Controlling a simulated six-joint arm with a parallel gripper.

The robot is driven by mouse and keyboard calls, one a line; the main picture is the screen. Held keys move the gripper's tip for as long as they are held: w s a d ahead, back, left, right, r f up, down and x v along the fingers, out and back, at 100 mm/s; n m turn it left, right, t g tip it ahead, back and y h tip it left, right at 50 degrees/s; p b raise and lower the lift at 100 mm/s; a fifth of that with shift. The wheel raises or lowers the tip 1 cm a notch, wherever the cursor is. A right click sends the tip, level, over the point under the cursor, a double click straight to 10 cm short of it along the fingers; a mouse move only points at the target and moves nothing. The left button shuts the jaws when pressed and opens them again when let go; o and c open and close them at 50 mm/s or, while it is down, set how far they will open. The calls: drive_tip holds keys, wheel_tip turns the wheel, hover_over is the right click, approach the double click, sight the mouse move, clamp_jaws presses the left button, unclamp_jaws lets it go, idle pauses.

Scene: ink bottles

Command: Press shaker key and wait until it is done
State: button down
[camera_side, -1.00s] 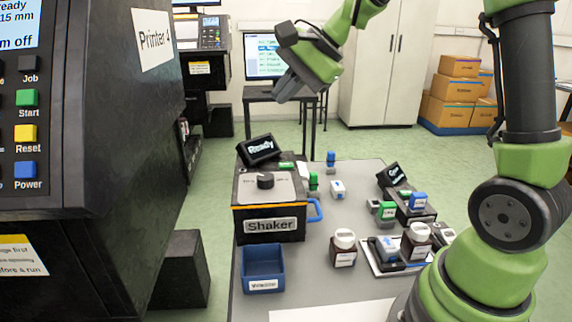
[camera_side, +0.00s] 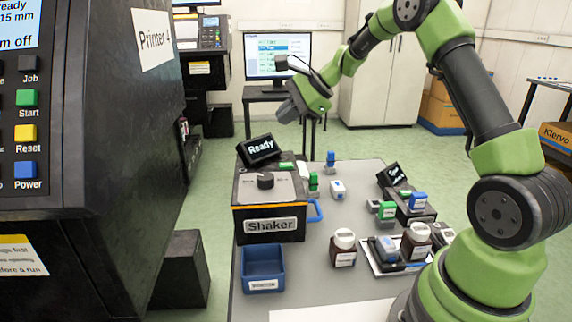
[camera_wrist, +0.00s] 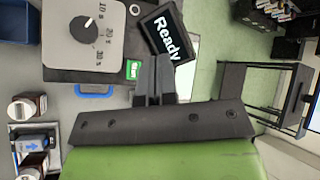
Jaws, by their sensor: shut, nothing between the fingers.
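The shaker (camera_side: 269,224) is a black box with a grey top, a dark dial (camera_side: 265,180) and a blue handle on its right side. Its screen (camera_side: 261,150) reads "Ready" and also shows in the wrist view (camera_wrist: 168,38). A green key (camera_wrist: 133,69) sits at the edge of the shaker top, near the screen. My gripper (camera_side: 287,113) is shut and empty, in the air above and behind the shaker. In the wrist view its fingers (camera_wrist: 153,80) appear just beside the green key, apart from it as far as I can tell.
A blue bin (camera_side: 263,269) stands in front of the shaker. Brown bottles with white caps (camera_side: 343,249) and a tray of items stand to the right. Small coloured stamps or blocks (camera_side: 337,189) stand behind them. A large printer (camera_side: 120,160) fills the left.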

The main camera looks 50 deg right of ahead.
sight(287, 165)
drive_tip(key=shift+f, duration=4.25)
drive_tip(key=shift+f, duration=0.15)
drive_tip(key=shift+f, duration=0.25)
drive_tip(key=shift+f, duration=0.5)
drive_tip(key=shift+r, duration=0.9)
drive_tip(key=shift+r, duration=0.1)
drive_tip(key=shift+r, duration=2.4)
